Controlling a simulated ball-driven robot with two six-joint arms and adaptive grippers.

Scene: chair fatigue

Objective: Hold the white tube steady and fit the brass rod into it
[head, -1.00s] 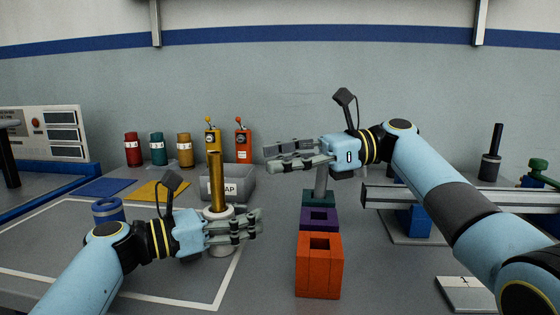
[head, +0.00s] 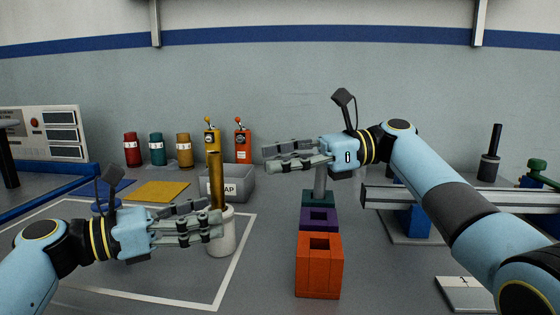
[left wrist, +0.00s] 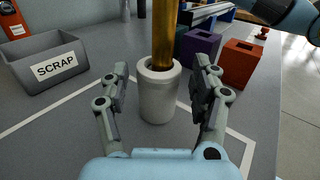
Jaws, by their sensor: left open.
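The white tube (head: 222,238) stands upright on the bench inside the white outline. It shows between my left fingers in the left wrist view (left wrist: 158,98). The brass rod (head: 215,180) stands upright with its lower end inside the tube's mouth; it also shows in the left wrist view (left wrist: 163,36). How deep it sits is hidden. My left gripper (head: 208,221) is open just left of the tube, with gaps between both fingers and the tube in the left wrist view. My right gripper (head: 277,157) looks open and empty, raised to the right of the rod.
A grey SCRAP bin (head: 240,186) stands behind the tube. A yellow mat (head: 160,191) lies behind left.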

